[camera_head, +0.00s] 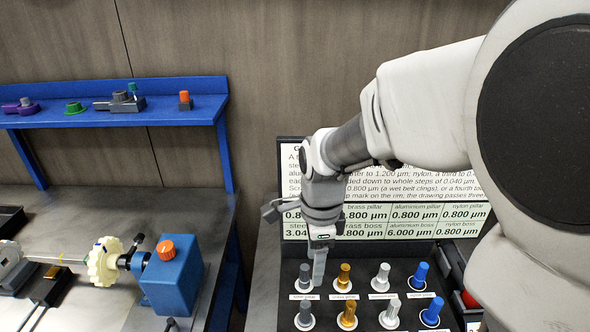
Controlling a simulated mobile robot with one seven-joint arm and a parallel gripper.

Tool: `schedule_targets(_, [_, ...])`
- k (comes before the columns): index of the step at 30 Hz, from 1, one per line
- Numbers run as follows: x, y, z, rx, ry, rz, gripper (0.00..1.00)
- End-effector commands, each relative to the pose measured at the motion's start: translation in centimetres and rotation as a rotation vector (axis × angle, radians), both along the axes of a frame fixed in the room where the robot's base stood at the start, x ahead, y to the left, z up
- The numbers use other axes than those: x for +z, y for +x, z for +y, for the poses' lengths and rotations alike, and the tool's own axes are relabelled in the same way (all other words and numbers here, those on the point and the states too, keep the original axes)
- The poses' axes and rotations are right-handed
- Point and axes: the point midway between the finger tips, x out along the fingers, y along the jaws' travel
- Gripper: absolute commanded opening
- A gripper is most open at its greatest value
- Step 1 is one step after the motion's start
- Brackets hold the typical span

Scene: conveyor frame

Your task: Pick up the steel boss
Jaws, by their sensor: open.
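Two rows of upright pieces stand in a black tray (397,272). A dark grey piece (305,315) at the left of the front row looks like the steel boss; its own label is not in view. Behind it stands another dark grey piece (305,274), whose small label seems to read steel pillar. My gripper (319,272) points down, open and empty, just right of that rear grey piece in the picture. I see its fingers edge-on, and cannot tell whether they touch anything.
Brass (347,316), aluminium (390,315) and blue (432,312) pieces stand close to the right in the front row, with matching ones behind. A printed board (400,233) rises behind the tray. A blue-cased machine (172,275) stands at left, below a blue shelf (185,118).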

Motion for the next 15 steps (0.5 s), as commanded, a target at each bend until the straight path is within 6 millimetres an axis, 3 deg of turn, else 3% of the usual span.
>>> schedule_targets(8, [-2.8, 0.5, 0.7, -0.108, -0.025, 0.026, 0.65])
schedule_targets(15, [-8.1, 0.4, 0.6, -0.107, -0.027, 0.029, 0.65])
